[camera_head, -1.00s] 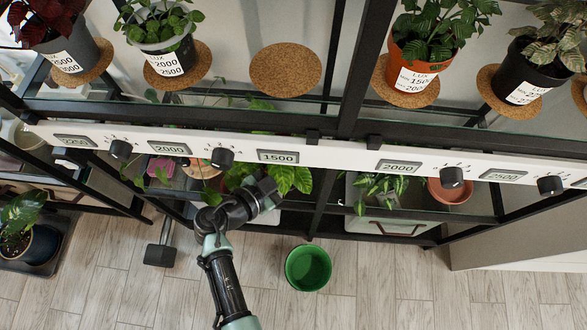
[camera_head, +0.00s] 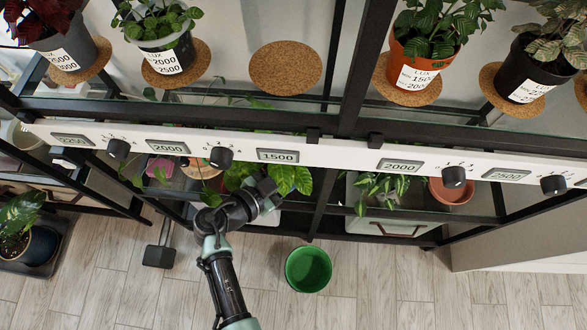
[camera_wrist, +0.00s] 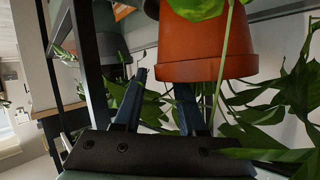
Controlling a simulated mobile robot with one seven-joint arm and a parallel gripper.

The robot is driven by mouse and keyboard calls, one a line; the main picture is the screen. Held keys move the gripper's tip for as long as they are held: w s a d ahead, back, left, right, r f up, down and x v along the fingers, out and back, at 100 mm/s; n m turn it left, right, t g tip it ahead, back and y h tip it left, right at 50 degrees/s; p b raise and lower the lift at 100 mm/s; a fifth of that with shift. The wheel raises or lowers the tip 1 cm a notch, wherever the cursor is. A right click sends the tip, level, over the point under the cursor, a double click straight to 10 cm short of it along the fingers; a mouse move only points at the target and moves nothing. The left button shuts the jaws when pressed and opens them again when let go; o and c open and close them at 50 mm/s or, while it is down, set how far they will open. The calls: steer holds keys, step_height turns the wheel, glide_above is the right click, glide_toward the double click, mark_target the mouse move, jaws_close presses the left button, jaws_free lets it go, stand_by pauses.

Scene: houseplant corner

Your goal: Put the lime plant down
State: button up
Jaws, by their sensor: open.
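A plant with bright lime-green leaves (camera_head: 284,180) shows below the control strip in the head view, behind my gripper (camera_head: 268,194); its pot is hidden there. In the wrist view an orange terracotta pot (camera_wrist: 205,48) fills the upper middle, with large green leaves (camera_wrist: 285,100) around it. I cannot tell for sure that these leaves belong to that pot. My gripper (camera_wrist: 160,88) is open, its two fingers spread apart. The pot is past the fingertips, in line with the right finger. Whether they touch I cannot tell.
A bare cork mat (camera_head: 286,69) lies on the upper shelf between potted plants, above the 1500 label (camera_head: 277,156). Dark shelf posts (camera_head: 365,60) and the white strip (camera_head: 340,155) with knobs stand close. A green pot (camera_head: 308,269) is on the floor.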

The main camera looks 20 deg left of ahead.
steer(key=shift+r+p, duration=0.55)
steer(key=shift+p, duration=0.05)
steer(key=v, duration=1.1)
steer(key=shift+s+a, duration=0.2)
steer(key=shift+s, duration=0.25)
